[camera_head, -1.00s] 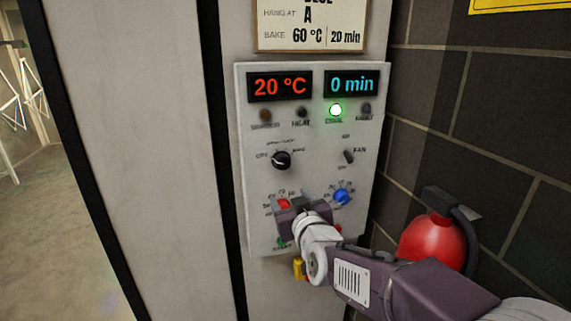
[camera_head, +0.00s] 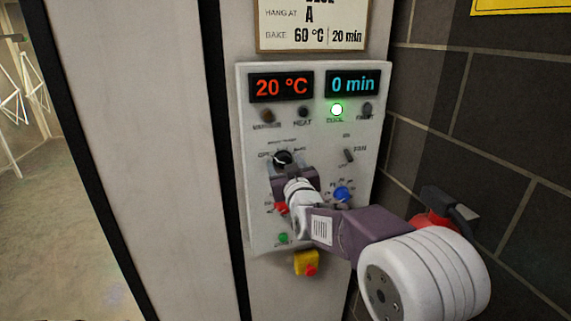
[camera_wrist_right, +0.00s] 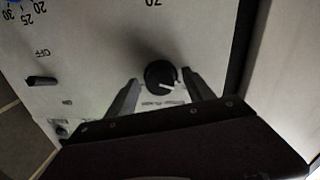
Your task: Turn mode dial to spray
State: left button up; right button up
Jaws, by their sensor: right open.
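The black mode dial (camera_head: 283,158) sits on the left of the white control panel (camera_head: 246,190), below the red 20 °C display. My right gripper (camera_head: 284,163) is at the dial in the head view. In the right wrist view the dial (camera_wrist_right: 161,75) lies between the two open fingers of my right gripper (camera_wrist_right: 161,92), with a gap visible on each side. The white mark on the dial shows there, but the gripper covers part of the dial in the head view. My left gripper is out of view.
A fan switch (camera_head: 348,156), a blue knob (camera_head: 342,194), a red knob (camera_head: 281,208) and a green start button (camera_head: 283,238) are on the panel. A yellow box with a red button (camera_head: 306,264) is below. A red extinguisher (camera_head: 432,222) hangs on the right wall, behind my arm.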

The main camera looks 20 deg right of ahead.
jog(key=c, duration=1.3)
jog(key=m+b, duration=0.3)
jog(key=m, duration=0.1)
jog(key=shift+f+b, duration=0.15)
jog(key=shift+b, duration=0.2)
grip_shut()
jog(key=shift+m+g+b, duration=0.3)
jog(key=shift+m+b, duration=1.35)
jog(key=shift+m, duration=0.55)
jog(key=shift+r, duration=0.25)
jog(key=o, duration=1.3)
grip_release()
